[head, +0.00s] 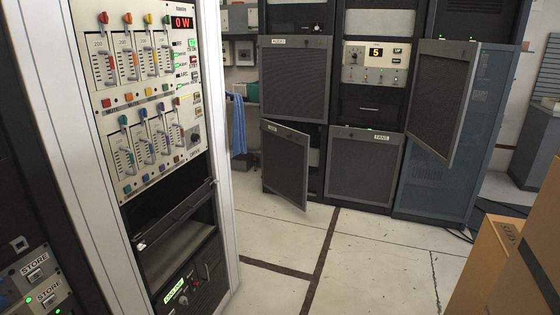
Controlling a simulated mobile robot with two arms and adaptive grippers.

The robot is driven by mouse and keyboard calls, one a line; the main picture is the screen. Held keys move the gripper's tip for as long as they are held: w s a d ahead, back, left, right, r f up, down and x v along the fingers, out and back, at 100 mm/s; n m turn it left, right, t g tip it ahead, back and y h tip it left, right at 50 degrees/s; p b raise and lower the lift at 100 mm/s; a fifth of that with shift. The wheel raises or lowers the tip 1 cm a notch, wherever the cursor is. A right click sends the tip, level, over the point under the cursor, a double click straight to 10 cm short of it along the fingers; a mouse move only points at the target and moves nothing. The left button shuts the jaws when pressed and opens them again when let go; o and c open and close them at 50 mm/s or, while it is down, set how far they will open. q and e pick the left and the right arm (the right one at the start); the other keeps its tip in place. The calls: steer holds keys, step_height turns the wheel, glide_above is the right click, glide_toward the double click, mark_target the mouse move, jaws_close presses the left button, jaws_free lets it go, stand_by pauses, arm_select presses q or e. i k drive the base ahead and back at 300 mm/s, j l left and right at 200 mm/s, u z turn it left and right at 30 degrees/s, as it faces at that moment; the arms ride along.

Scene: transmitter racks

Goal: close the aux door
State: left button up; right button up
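Two mesh doors stand ajar on the dark racks at the back. The lower left door (286,164) is swung out at its right side, with a small label at its top too small to read surely. The right door (443,100) is swung out higher up, on the right-hand rack, and its label is not readable. I cannot tell for sure which is the aux door. Neither of my grippers shows in the head view.
A mesh door marked FANS (365,168) and an upper left mesh door (295,80) look shut. A white-framed rack with sliders (150,90) stands close at left. Cardboard boxes (487,270) are at the lower right. The floor (370,250) between is clear.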

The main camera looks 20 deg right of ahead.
mark_target(285, 160)
steer(key=i+l, duration=0.65)
steer(key=i, duration=0.15)
steer(key=j+u, duration=0.05)
